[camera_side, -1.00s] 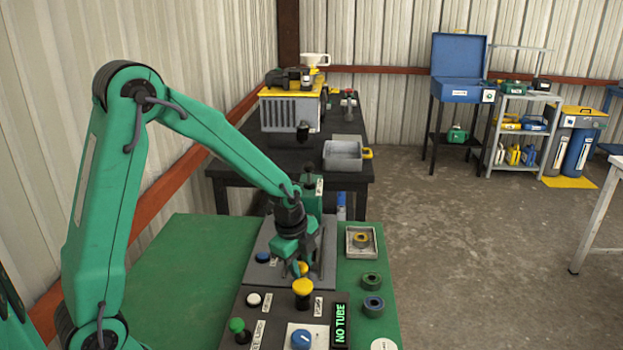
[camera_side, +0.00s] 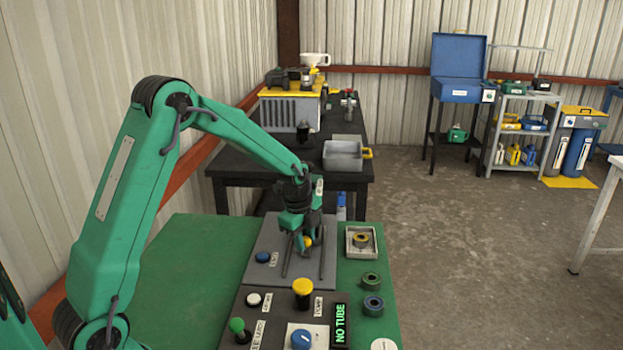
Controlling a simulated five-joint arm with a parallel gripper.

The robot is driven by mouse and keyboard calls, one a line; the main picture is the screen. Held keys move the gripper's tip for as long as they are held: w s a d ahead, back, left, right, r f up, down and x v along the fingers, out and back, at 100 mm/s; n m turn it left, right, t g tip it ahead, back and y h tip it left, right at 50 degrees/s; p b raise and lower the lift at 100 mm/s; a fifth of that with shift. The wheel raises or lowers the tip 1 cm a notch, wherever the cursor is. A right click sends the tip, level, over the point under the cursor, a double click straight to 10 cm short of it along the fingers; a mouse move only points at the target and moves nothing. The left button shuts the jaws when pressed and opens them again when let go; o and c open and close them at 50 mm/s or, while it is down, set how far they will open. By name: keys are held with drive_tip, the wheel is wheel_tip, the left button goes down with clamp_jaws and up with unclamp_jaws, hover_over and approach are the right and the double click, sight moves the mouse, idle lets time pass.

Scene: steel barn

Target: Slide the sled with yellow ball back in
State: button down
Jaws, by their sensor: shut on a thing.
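The yellow ball (camera_side: 308,242) of the sled shows low between the fingers of my gripper (camera_side: 303,238). My gripper points down and is shut on the ball. The sled body under it is mostly hidden by the fingers. Two dark parallel rails (camera_side: 288,262) run along the grey plate (camera_side: 262,277), and the ball is toward their far end.
The near panel carries a yellow mushroom knob (camera_side: 303,287), a white button (camera_side: 254,299), a green-topped lever (camera_side: 237,326), a blue knob (camera_side: 301,339) and a lit "NO TUBE" display (camera_side: 340,323). A blue button (camera_side: 262,257) sits left of the rails. A tray (camera_side: 361,241) stands right.

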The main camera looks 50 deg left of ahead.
drive_tip(key=shift+w+a, duration=0.25)
drive_tip(key=c, duration=1.1)
unclamp_jaws()
drive_tip(key=shift+s+d+r, duration=0.1)
drive_tip(key=shift+s+d+r, duration=0.1)
drive_tip(key=shift+s+r, duration=0.15)
drive_tip(key=shift+r, duration=1)
drive_tip(key=shift+s+a+r, duration=0.1)
drive_tip(key=shift+s+r, duration=0.1)
drive_tip(key=shift+r, duration=1.05)
drive_tip(key=shift+s+d+r, duration=0.1)
drive_tip(key=shift+s+r, duration=0.15)
drive_tip(key=shift+r, duration=1)
drive_tip(key=shift+r, duration=0.1)
